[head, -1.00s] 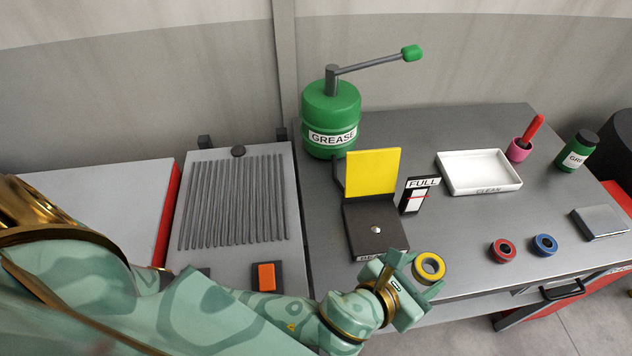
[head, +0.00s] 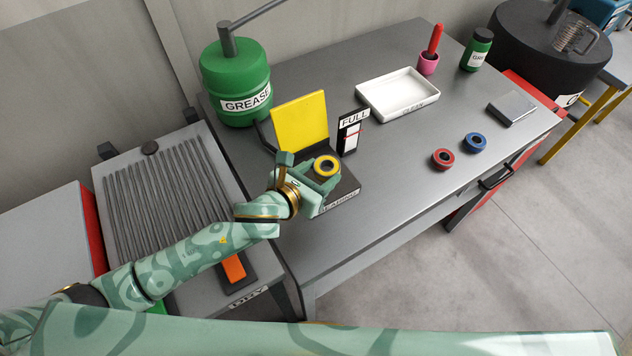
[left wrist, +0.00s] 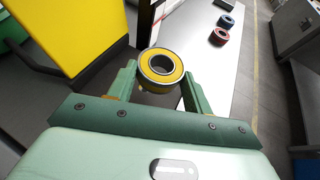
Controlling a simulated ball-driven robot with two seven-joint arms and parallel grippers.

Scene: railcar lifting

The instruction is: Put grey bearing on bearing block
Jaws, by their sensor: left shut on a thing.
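My left gripper (head: 325,172) is shut on a bearing with a yellow face, grey rim and open centre (head: 318,168). In the left wrist view the bearing (left wrist: 162,79) sits between the two fingertips, face up and roughly level. I see no all-grey bearing. The dark bearing block (head: 346,188), with a label on its front, is beneath the gripper and bearing. Its silver peg is hidden by them. I cannot tell whether the bearing touches the block. My right gripper is not in view.
A yellow plate (head: 300,120) stands behind the block, with the FULL gauge (head: 350,133) beside it. The green grease pump (head: 235,85) is at back left. A white tray (head: 397,94), red bearing (head: 435,159) and blue bearing (head: 467,143) are to the right, with clear bench between.

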